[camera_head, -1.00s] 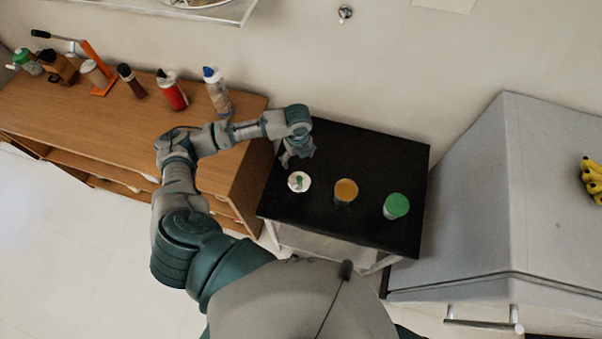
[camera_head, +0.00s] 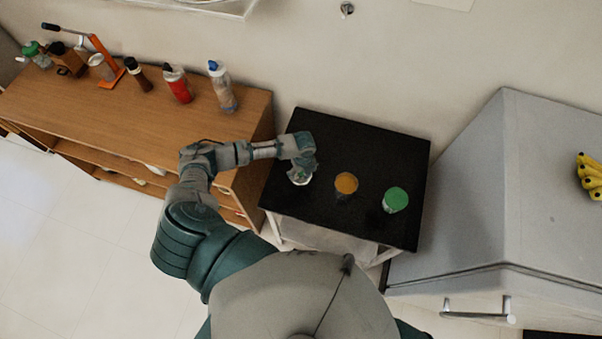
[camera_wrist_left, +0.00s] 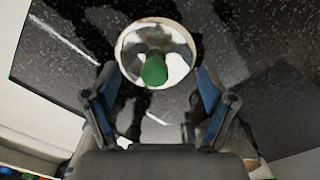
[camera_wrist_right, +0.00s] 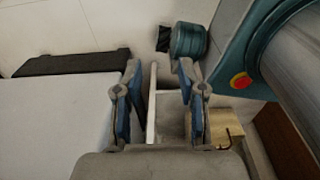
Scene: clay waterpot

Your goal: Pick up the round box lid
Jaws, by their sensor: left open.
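The round box lid (camera_head: 299,180) is a pale disc with a green knob. It is at the left of the black tabletop (camera_head: 370,150), partly hidden by my left gripper (camera_head: 304,167) over it in the head view. In the left wrist view the lid (camera_wrist_left: 131,42) shows its pale rim and green knob just beyond the open fingers of my left gripper (camera_wrist_left: 154,82). The fingers are apart with nothing held; I cannot tell if they touch it. My right gripper (camera_wrist_right: 158,78) has its fingers apart in the right wrist view, with no held object visible.
An orange-topped container (camera_head: 346,184) and a green-topped container (camera_head: 396,199) stand to the right on the same table. A wooden cabinet (camera_head: 150,120) with several bottles is to the left. A grey box-like unit (camera_head: 470,200) stands at the right.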

